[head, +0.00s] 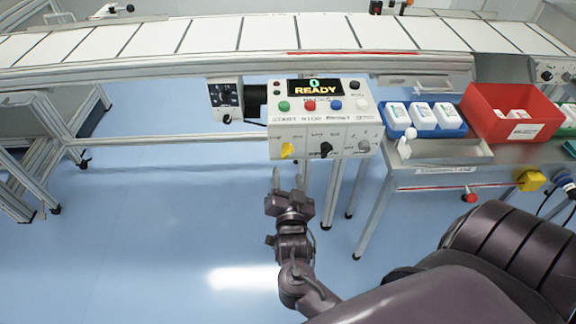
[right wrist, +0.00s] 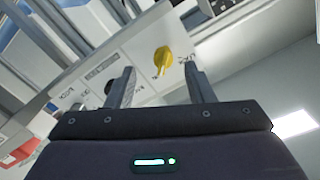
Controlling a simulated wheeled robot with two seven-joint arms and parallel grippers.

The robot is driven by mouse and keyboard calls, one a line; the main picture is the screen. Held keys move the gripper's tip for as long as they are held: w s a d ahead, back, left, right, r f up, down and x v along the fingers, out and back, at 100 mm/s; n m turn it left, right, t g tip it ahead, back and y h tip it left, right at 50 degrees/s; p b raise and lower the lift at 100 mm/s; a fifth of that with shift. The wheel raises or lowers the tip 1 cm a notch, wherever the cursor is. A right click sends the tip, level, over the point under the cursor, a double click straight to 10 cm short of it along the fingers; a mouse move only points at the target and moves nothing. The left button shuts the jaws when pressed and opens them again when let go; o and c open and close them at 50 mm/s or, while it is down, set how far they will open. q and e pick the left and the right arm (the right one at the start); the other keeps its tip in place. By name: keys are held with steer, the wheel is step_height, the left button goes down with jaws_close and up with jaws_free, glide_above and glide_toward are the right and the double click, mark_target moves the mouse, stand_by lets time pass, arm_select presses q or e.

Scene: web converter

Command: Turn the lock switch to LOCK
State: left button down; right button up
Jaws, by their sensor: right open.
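The white control box (head: 322,115) stands in front of the conveyor, and its display reads READY. Its lower face carries a yellow rotary switch (head: 287,150) at the left, a black knob (head: 326,149) and a grey knob (head: 364,146). The labels by these knobs are too small to read surely. My right gripper (head: 287,181) is open and empty, just below and in front of the yellow switch. In the right wrist view the yellow switch (right wrist: 163,60) shows between and beyond the two fingertips (right wrist: 160,76), apparently untouched. My left gripper is out of view.
Green, red, blue and white buttons sit on the box's upper face. A steel table (head: 440,160) at the right bears a blue tray of white packs (head: 423,115) and a red bin (head: 510,112). A white lever (head: 405,148) is near the box. Open blue floor lies left.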

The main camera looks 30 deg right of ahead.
mark_target(288, 156)
steer(key=shift+w+d+r+m+h, duration=0.2)
steer(key=shift+d+r, duration=0.05)
steer(key=shift+r, duration=0.15)
steer(key=shift+w+d+r+m+h, duration=0.2)
steer(key=shift+r, duration=0.2)
steer(key=x, duration=0.5)
steer(key=shift+w+f, duration=0.1)
steer(key=shift+w, duration=0.1)
steer(key=shift+w+d, duration=0.4)
steer(key=shift+w, duration=0.15)
steer(key=c, duration=1)
